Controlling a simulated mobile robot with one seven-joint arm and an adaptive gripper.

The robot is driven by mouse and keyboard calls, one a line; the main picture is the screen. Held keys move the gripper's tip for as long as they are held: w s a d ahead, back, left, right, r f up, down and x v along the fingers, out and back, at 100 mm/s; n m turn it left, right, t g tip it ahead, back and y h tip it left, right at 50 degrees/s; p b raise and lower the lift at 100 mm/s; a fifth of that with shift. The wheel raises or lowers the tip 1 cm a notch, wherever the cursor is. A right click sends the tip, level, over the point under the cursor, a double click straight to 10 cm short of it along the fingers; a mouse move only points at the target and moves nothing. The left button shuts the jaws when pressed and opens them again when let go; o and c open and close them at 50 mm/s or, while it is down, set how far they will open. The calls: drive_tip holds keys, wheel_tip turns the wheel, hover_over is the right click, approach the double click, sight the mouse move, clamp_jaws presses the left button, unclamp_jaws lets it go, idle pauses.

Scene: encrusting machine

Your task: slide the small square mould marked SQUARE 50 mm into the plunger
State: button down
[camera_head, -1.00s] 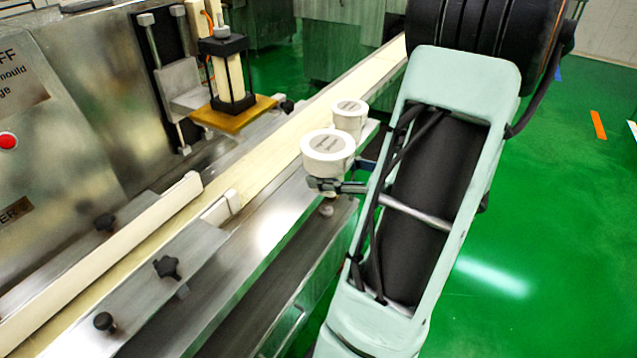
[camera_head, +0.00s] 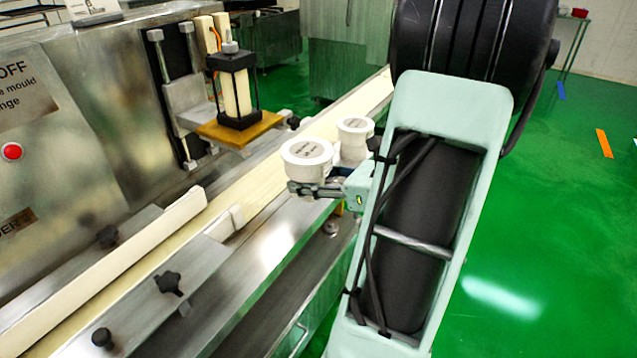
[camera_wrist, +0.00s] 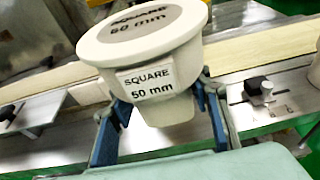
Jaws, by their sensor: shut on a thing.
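The small white mould (camera_head: 307,160) has a round, labelled top. In the wrist view its front label reads SQUARE 50 mm (camera_wrist: 146,82). My gripper (camera_head: 318,189) is shut on it, with blue fingers (camera_wrist: 163,106) on both sides of its lower body. The mould looks upright, over the near side of the machine. Its underside is mostly hidden. The plunger (camera_head: 235,90), a black frame around a cream column, stands above an orange plate (camera_head: 240,130) across the belt, up and left of the mould. The mould is well apart from it.
A second white mould (camera_head: 354,130) stands just behind the held one. A cream conveyor belt (camera_head: 262,188) with guide rails (camera_head: 140,245) and black knobs (camera_head: 168,283) runs between me and the plunger. Green floor is open at right.

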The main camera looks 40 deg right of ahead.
drive_tip(key=w+a, duration=0.2)
drive_tip(key=w, duration=0.6)
drive_tip(key=shift+a+r+b, duration=0.2)
drive_tip(key=shift+a+b, duration=0.2)
drive_tip(key=shift+w, duration=0.1)
idle(0.5)
drive_tip(key=shift+w+a, duration=0.1)
drive_tip(key=shift+w, duration=0.05)
idle(0.5)
drive_tip(key=shift+w+a, duration=0.15)
drive_tip(key=shift+w, duration=0.3)
drive_tip(key=shift+w, duration=0.1)
idle(0.3)
drive_tip(key=shift+w+a, duration=0.2)
drive_tip(key=shift+w, duration=0.25)
drive_tip(key=shift+w, duration=0.15)
idle(0.4)
drive_tip(key=shift+w+a, duration=0.2)
drive_tip(key=shift+w, duration=0.2)
